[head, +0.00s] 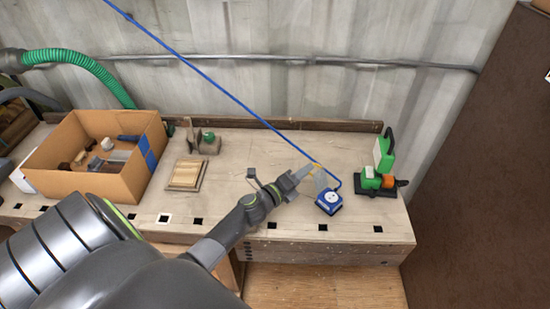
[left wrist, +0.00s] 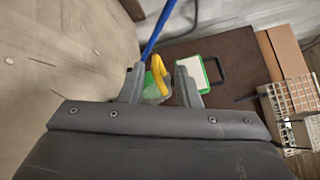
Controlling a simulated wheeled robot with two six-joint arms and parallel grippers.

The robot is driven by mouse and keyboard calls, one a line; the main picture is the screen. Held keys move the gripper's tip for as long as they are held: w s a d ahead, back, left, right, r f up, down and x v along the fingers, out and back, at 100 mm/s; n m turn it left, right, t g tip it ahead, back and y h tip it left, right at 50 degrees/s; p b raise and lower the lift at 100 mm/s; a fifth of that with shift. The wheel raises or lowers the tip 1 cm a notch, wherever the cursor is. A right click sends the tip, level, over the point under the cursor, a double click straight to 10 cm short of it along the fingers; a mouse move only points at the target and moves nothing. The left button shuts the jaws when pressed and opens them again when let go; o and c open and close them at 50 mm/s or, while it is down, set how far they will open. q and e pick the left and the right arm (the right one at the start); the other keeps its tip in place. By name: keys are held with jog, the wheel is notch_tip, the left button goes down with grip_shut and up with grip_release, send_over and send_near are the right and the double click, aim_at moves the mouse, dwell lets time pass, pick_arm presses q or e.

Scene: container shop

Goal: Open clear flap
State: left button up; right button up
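A blue box with a round white socket face (head: 328,202) stands on the workbench, right of centre in the head view. A pale, see-through piece (head: 320,181), perhaps the clear flap, shows just above it; its edges are hard to make out. My left gripper (head: 304,174) is just left of this piece. In the left wrist view, my left gripper (left wrist: 160,76) has its two fingers apart. A yellow part (left wrist: 158,74) and a greenish see-through piece (left wrist: 152,90) show between or beyond them. I cannot tell if the fingers touch anything. My right gripper is not in view.
A blue cord (head: 220,88) runs slanting down to the gripper area. A green-and-orange device (head: 378,179) stands at the bench's right end. A cardboard box (head: 70,187) of tools and a wooden block (head: 186,174) are left. The bench middle (head: 240,160) is mostly clear.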

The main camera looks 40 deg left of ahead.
pick_arm(q)
jog(key=s+a+b, duration=0.2)
jog(key=s+b, duration=0.1)
jog(key=s, duration=1)
jog(key=shift+s+a, duration=0.2)
jog(key=shift+a, duration=0.05)
